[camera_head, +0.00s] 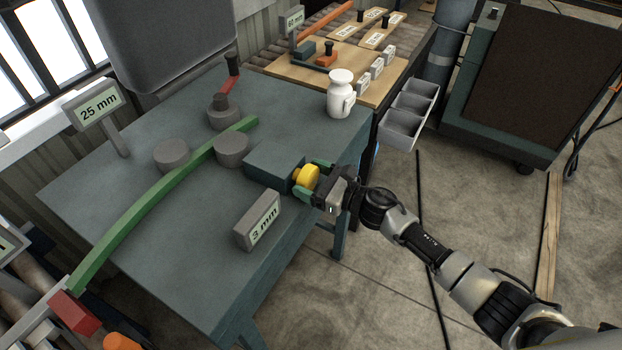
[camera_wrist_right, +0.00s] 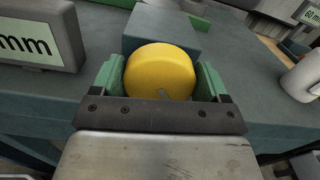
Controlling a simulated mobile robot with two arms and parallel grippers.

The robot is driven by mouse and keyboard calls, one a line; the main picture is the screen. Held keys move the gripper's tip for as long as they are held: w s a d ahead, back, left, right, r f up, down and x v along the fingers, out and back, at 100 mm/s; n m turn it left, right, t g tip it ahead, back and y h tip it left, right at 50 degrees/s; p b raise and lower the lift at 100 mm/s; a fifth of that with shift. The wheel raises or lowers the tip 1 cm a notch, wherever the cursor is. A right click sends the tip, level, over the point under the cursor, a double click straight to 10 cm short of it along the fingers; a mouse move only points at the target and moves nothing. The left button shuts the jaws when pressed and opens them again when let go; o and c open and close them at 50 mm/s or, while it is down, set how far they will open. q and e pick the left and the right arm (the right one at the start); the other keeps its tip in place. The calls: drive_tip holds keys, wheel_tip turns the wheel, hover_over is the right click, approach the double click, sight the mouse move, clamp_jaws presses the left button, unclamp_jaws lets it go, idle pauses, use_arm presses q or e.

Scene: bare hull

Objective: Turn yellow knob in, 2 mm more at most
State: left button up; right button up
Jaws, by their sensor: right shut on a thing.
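The yellow knob (camera_head: 307,176) sits on the end of a blue-grey block (camera_head: 270,165) at the right edge of the workbench. My right gripper (camera_head: 312,178) has its green fingers on both sides of the knob. In the right wrist view the knob (camera_wrist_right: 160,72) lies between the fingers (camera_wrist_right: 160,85), with a small mark on its lower face. A long curved green strip (camera_head: 135,218) passes between grey rollers (camera_head: 172,155). A display reading "3 mm" (camera_head: 258,222) stands in front of the block. A sign reads "25 mm" (camera_head: 99,104). My left gripper is not seen.
A white jar (camera_head: 341,95) stands at the bench's back right corner. Grey bins (camera_head: 410,110) hang beyond it. A red clamp (camera_head: 75,312) is at the strip's near end. Floor at the right is mostly open.

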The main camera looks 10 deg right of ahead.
drive_tip(key=shift+f+m, duration=0.1)
drive_tip(key=shift+m, duration=1.1)
drive_tip(key=shift+w+d+m, duration=0.1)
drive_tip(key=shift+m, duration=1.1)
drive_tip(key=o, duration=0.9)
drive_tip(key=shift+d+b, duration=0.1)
drive_tip(key=shift+b, duration=0.2)
drive_tip(key=shift+b+v, duration=1.2)
drive_tip(key=shift+v, duration=4.15)
